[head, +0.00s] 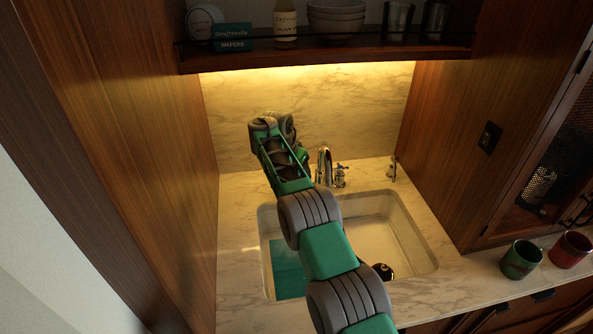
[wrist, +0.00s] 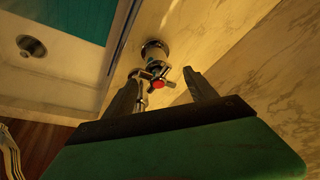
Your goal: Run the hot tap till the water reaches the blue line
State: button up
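The white sink (head: 425,247) is set in a marble counter, with a chrome tap spout (head: 324,163) behind it. One tap handle (head: 340,177) shows right of the spout. In the wrist view a tap handle with a red mark (wrist: 158,84) lies between the fingertips of my gripper (wrist: 162,74). The fingers are apart; I cannot tell whether either touches the handle. In the head view my arm hides that handle. A thin dark blue line (wrist: 122,35) runs along the sink edge in the wrist view. No water stream is visible.
A flat teal thing (head: 287,268) lies in the sink's left side. A dark round thing (head: 383,272) is by my arm. A metal drain (wrist: 31,46) shows in the wrist view. Green (head: 521,258) and red (head: 570,249) mugs stand right. A shelf (head: 330,55) hangs above.

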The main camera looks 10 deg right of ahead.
jog(key=v, duration=0.5)
jog(key=s+a+b, duration=0.8)
jog(key=shift+a, duration=0.35)
jog(key=shift+r, duration=0.1)
